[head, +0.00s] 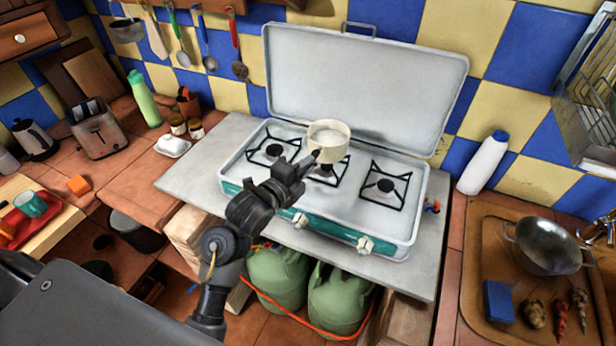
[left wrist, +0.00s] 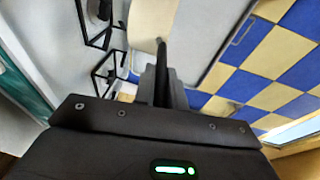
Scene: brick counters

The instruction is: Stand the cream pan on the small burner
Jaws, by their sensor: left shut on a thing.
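The cream pan (head: 333,150) is upright at the middle burner of the stove, covering the back of that burner's grate. I cannot tell whether it touches the grate. My left gripper (head: 312,160) is shut on its dark handle, in front of the pan. The left wrist view shows the cream pan's side (left wrist: 148,22) and its handle (left wrist: 162,62) at the fingers. The stove has a left burner (head: 273,150), a middle burner (head: 326,172) partly hidden by pan and gripper, and a right burner (head: 385,186). My right gripper is not in view.
The stove's raised lid (head: 365,85) stands behind the pan. Two knobs are on its teal front strip (head: 328,231). A white bottle (head: 484,163) and a metal wok (head: 545,246) stand to the right. The left and right burners are bare.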

